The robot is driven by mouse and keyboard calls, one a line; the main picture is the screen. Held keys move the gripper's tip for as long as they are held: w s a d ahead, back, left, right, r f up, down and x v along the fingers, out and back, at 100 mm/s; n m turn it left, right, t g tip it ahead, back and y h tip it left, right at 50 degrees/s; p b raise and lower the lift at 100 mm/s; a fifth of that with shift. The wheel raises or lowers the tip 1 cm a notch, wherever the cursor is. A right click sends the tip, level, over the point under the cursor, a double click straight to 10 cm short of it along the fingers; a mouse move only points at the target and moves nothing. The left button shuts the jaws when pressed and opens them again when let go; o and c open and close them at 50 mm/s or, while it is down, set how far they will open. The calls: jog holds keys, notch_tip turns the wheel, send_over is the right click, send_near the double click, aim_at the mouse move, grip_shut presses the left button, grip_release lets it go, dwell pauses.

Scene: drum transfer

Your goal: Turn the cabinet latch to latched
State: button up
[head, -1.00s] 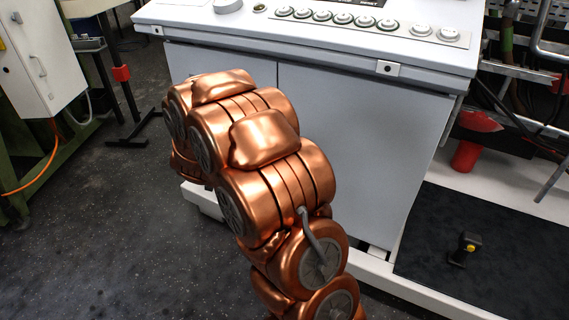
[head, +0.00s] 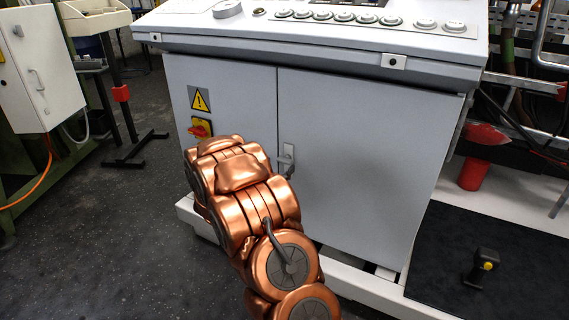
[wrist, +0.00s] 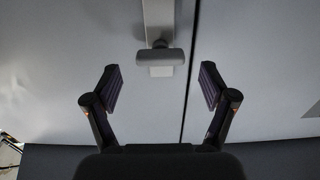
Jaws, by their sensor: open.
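The grey cabinet (head: 365,150) has two door panels with a dark vertical seam between them. Its latch (head: 287,158) is a small grey handle on a plate just right of the seam, partly behind my copper arm. In the wrist view the latch (wrist: 160,57) shows as a short crossbar lying horizontally on a light vertical plate, beside the seam. My gripper (wrist: 161,88) is open and empty in the wrist view. Its fingers are spread to either side of the latch's line, apart from it. The gripper is hidden behind my arm in the head view.
A red-yellow switch (head: 201,128) sits under a yellow warning sign (head: 199,99) on the left panel. A button console (head: 350,18) overhangs the doors. A black mat (head: 440,270) with a dark handle (head: 483,268) lies right. Floor to the left is open.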

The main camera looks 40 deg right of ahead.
aim_at(283, 161)
jog(key=shift+b+x, duration=0.45)
jog(key=shift+x, duration=1.65)
jog(key=c, duration=1.2)
